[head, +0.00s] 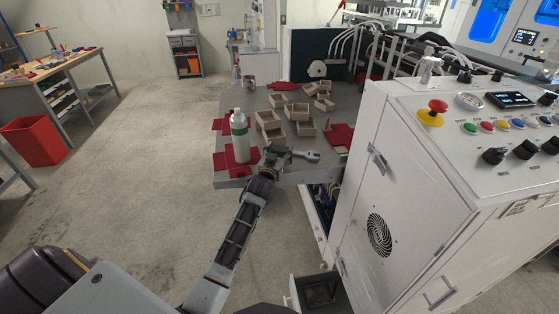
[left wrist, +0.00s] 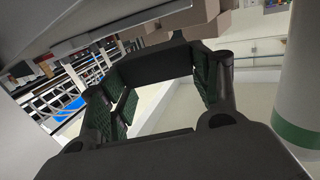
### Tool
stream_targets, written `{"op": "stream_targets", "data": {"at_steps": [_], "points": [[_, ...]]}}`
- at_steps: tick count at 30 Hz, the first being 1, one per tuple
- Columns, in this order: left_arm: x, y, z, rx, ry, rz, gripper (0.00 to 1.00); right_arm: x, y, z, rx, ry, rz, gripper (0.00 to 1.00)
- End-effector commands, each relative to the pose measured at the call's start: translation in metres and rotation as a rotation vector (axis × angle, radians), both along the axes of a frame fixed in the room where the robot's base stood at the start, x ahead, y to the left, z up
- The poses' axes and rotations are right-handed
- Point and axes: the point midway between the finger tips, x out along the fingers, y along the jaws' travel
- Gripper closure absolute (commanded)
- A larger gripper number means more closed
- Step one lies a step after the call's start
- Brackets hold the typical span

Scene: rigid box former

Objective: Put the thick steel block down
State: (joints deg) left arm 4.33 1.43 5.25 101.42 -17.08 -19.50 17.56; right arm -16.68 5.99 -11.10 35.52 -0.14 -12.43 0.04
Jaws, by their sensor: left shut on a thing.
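My left gripper (head: 276,154) is over the front edge of the grey table, just right of the white bottle. In the left wrist view its two green-padded fingers (left wrist: 160,82) stand apart, with a dark thick block (left wrist: 155,64), which looks like the steel block, held across their tips. In the head view the block cannot be made out clearly. A light grey piece (head: 306,155) shows right of the gripper; I cannot tell whether it belongs to it. My right gripper is not in view.
The grey table (head: 345,104) bears several open brown boxes (head: 299,112) and red sheets (head: 341,134). The white bottle (head: 239,140) with a green band stands close to the gripper, also in the left wrist view (left wrist: 297,80). A white control cabinet (head: 400,190) blocks the right.

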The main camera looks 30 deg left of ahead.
Motion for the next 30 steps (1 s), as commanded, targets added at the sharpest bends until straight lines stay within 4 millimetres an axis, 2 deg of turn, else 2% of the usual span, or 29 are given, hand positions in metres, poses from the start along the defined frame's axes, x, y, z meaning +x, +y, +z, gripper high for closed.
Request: {"op": "stream_targets", "data": {"at_steps": [12, 26, 27, 30], "points": [[0.000, 0.000, -0.034, 0.000, -0.001, -0.001, 0.75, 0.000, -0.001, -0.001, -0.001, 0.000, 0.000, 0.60], [0.000, 0.000, -0.038, -0.001, -0.002, -0.001, 0.75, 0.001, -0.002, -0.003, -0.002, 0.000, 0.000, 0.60], [0.000, 0.000, -0.039, 0.000, 0.001, 0.000, 0.34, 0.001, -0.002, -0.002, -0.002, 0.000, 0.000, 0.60], [0.000, 0.000, -0.039, 0.000, 0.001, 0.000, 0.21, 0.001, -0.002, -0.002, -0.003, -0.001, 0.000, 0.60]]}}
